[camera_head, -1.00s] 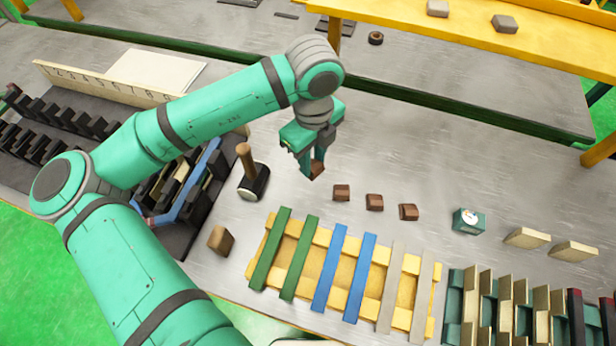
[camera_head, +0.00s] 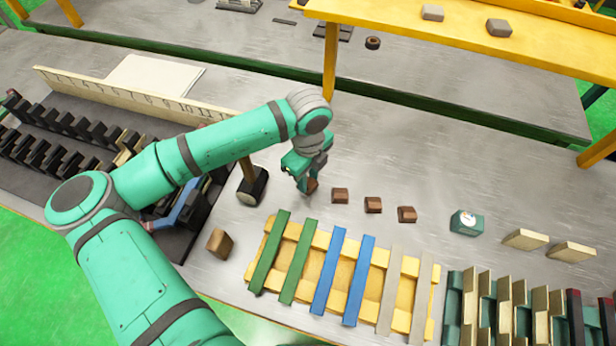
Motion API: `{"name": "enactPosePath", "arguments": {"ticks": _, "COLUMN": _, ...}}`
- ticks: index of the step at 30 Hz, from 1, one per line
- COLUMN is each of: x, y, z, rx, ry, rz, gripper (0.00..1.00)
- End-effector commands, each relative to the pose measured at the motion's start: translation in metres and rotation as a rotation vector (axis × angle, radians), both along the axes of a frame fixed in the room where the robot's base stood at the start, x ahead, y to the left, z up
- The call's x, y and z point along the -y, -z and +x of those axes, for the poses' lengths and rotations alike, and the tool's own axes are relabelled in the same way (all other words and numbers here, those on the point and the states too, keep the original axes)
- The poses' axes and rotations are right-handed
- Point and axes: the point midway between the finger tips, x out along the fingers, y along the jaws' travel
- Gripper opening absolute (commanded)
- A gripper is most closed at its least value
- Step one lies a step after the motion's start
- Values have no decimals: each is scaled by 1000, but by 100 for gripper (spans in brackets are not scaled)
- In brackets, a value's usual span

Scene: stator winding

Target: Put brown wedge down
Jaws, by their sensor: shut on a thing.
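My gripper (camera_head: 310,184) is shut on a brown wedge (camera_head: 312,187), of which only a small part shows between the fingers. The held wedge is low over the grey table, at the left end of a row of three loose brown wedges. These are the left wedge (camera_head: 340,195), the middle wedge (camera_head: 373,205) and the right wedge (camera_head: 407,214). The held wedge is apart from the left one. I cannot tell whether it touches the table.
A mallet (camera_head: 253,184) stands left of my gripper. A tan block (camera_head: 219,243) lies nearer the front. A yellow rack (camera_head: 309,263) with green, blue and grey strips lies in front of the wedges. A green box (camera_head: 467,222) stands to the right. Table behind the wedges is clear.

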Motion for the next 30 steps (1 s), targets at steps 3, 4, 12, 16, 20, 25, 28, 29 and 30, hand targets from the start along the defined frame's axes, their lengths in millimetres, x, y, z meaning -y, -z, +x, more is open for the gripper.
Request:
{"name": "enactPosePath", "arguments": {"ticks": 3, "x": 0, "y": 0, "z": 0, "rx": 1, "ry": 0, "rz": -1, "gripper": 3}}
{"name": "enactPosePath", "arguments": {"ticks": 4, "x": 0, "y": 0, "z": 0, "rx": 1, "ry": 0, "rz": -1, "gripper": 3}}
{"name": "enactPosePath", "arguments": {"ticks": 12, "x": 0, "y": 3, "z": 0, "rx": -1, "ry": 1, "rz": -1, "gripper": 43}}
{"name": "enactPosePath", "arguments": {"ticks": 16, "x": 0, "y": 3, "z": 0, "rx": -1, "ry": 1, "rz": -1, "gripper": 45}}
{"name": "enactPosePath", "arguments": {"ticks": 20, "x": 0, "y": 3, "z": 0, "rx": -1, "ry": 1, "rz": -1, "gripper": 45}}
{"name": "enactPosePath", "arguments": {"ticks": 25, "x": 0, "y": -4, "z": 0, "rx": 1, "ry": 1, "rz": -1, "gripper": 45}}
{"name": "enactPosePath", "arguments": {"ticks": 28, "x": 1, "y": -17, "z": 0, "rx": 2, "ry": 2, "rz": -2, "gripper": 45}}
{"name": "enactPosePath", "arguments": {"ticks": 29, "x": 1, "y": -22, "z": 0, "rx": 3, "ry": 2, "rz": -1, "gripper": 45}}
{"name": "enactPosePath", "arguments": {"ticks": 30, "x": 1, "y": -30, "z": 0, "rx": 2, "ry": 2, "rz": -2, "gripper": 45}}
